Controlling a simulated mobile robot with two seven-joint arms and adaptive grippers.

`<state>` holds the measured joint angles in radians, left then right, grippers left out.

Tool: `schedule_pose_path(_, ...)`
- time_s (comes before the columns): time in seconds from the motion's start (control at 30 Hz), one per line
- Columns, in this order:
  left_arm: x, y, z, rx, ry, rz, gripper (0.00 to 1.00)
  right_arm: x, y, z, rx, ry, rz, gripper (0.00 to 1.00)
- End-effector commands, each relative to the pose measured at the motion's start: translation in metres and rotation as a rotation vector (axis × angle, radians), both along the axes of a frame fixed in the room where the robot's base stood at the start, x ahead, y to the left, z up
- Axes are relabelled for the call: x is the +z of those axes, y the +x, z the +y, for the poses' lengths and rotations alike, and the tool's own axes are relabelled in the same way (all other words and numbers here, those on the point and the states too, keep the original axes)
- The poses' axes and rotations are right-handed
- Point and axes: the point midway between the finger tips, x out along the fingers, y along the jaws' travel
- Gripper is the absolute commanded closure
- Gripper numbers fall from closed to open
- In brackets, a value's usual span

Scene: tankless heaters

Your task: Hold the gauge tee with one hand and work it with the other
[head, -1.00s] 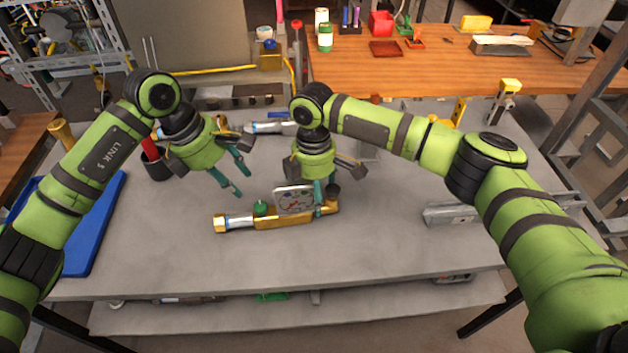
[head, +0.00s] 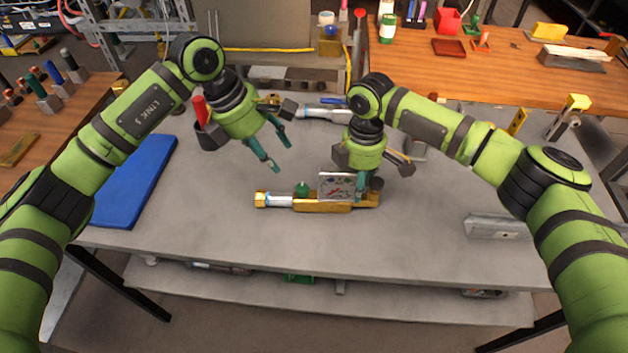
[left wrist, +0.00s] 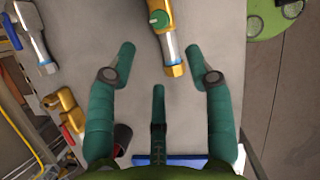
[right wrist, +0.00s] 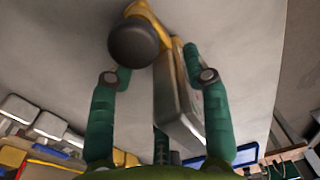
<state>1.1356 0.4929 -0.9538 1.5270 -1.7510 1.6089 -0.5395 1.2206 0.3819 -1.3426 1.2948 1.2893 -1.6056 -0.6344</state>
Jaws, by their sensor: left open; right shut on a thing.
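The gauge tee lies on the grey table: a brass body (head: 322,206) with a square-faced gauge (head: 337,186), a green knob (head: 302,189), and a silver pipe ending in a brass nut (head: 260,200) at the left. My right gripper (head: 363,183) is shut on the tee near its right end; the right wrist view shows a dark round cap (right wrist: 134,42) and the gauge's edge between the fingers. My left gripper (head: 278,151) is open and empty, above and behind the tee's left end. The left wrist view shows the knob (left wrist: 158,18) and nut (left wrist: 174,70) beyond the spread fingers.
A dark cup with a red handle (head: 200,112) stands just behind my left gripper. A blue tray (head: 135,182) lies at the table's left, and a metal channel piece (head: 497,226) at the right. The table in front of the tee is clear.

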Motion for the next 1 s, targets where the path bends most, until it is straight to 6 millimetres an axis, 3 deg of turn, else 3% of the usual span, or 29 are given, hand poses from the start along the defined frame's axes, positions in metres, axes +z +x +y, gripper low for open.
schedule_pose_path(0.6,-0.097,0.001,-0.041,-0.002,0.000,0.003,0.48,-0.006,-0.005,-0.001,0.008,-0.010,0.017,1.00)
schedule_pose_path(1.0,-0.111,0.002,-0.046,-0.001,0.001,0.001,0.48,-0.006,-0.005,-0.001,0.008,-0.011,0.017,1.00)
